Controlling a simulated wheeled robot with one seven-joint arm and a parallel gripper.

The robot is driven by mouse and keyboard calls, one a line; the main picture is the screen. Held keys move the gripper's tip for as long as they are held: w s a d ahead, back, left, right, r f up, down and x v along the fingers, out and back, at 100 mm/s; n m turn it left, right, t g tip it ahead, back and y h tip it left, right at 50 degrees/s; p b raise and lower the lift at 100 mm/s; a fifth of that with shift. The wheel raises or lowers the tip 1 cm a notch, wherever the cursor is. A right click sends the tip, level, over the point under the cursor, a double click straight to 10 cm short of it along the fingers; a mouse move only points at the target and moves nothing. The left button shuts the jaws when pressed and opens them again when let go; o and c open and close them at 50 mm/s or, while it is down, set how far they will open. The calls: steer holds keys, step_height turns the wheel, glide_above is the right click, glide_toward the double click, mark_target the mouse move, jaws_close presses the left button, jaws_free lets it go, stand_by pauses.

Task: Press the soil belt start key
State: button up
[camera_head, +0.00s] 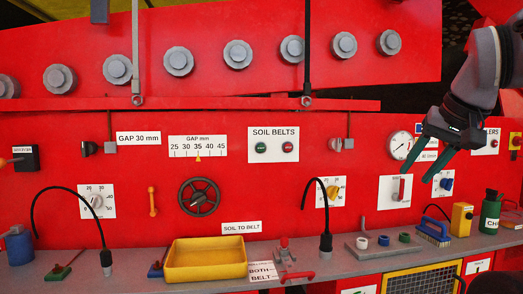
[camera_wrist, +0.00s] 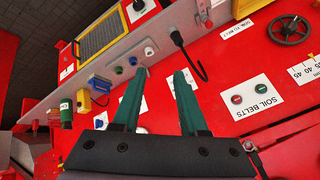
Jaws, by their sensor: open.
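The SOIL BELTS panel (camera_head: 273,157) is a white plate on the red machine wall. It holds a green start key (camera_head: 261,147) on the left and a red key (camera_head: 287,147) on the right. In the wrist view the panel lies at the right, turned, with its green key (camera_wrist: 260,88) and red key (camera_wrist: 236,99). My gripper (camera_head: 417,176) is open and empty, its two green fingers spread, at the right of the head view, well to the right of the panel. In the wrist view the fingers (camera_wrist: 160,75) point up, apart from the panel.
A grey shelf (camera_head: 330,272) below carries a yellow tray (camera_head: 205,272), a blue brush (camera_head: 432,233) and several small items. A black handwheel (camera_head: 199,197) and black curved cables (camera_head: 317,200) stick out below the panel. Grey knobs (camera_head: 238,54) line the wall above.

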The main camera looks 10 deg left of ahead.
jaws_close()
stand_by(1.4)
